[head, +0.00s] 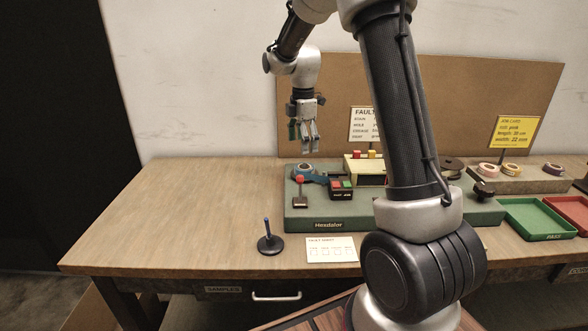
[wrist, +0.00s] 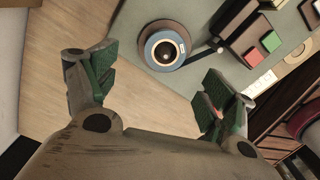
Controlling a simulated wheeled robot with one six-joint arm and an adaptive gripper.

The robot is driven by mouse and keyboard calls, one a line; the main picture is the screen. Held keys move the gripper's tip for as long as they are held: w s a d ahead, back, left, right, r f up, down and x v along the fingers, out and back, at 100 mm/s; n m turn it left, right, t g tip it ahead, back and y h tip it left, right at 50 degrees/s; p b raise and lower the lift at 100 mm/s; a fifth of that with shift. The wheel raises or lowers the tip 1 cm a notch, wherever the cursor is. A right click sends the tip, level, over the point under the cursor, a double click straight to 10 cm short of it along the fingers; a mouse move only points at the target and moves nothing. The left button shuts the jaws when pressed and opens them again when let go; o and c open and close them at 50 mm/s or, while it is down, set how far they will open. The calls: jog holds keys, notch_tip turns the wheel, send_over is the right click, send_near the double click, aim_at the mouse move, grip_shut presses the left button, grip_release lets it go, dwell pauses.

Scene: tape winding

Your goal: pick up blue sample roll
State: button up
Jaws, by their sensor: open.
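A blue roll (wrist: 157,62) shows in the wrist view, with a pale ring and a dark centre. It sits at the edge of the grey-green machine (wrist: 201,60), beyond the space between my fingers. In the head view, a small blue ring-shaped item (head: 313,179) is at the left end of the machine (head: 300,217). My gripper (head: 306,143) hangs above that end, pointing down. In the wrist view, its two green-padded fingers stand wide apart with nothing between them (wrist: 156,86). The roll is apart from the fingers.
A red-knobbed lever (head: 300,183) and a red-and-green button box (head: 342,189) are near the roll. A dark stand with a blue post (head: 268,241) is in front. Several rolls sit on a rack (head: 520,183) at right, behind green (head: 535,236) and red trays. The left tabletop is clear.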

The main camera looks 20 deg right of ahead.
aim_at(304, 163)
jog(key=shift+n, duration=0.9)
jog(key=shift+f, duration=0.2)
jog(key=f, duration=0.7)
jog(key=shift+s+d+f, duration=0.1)
jog(key=shift+s+f, duration=0.15)
jog(key=shift+s, duration=0.15)
jog(key=c, duration=1)
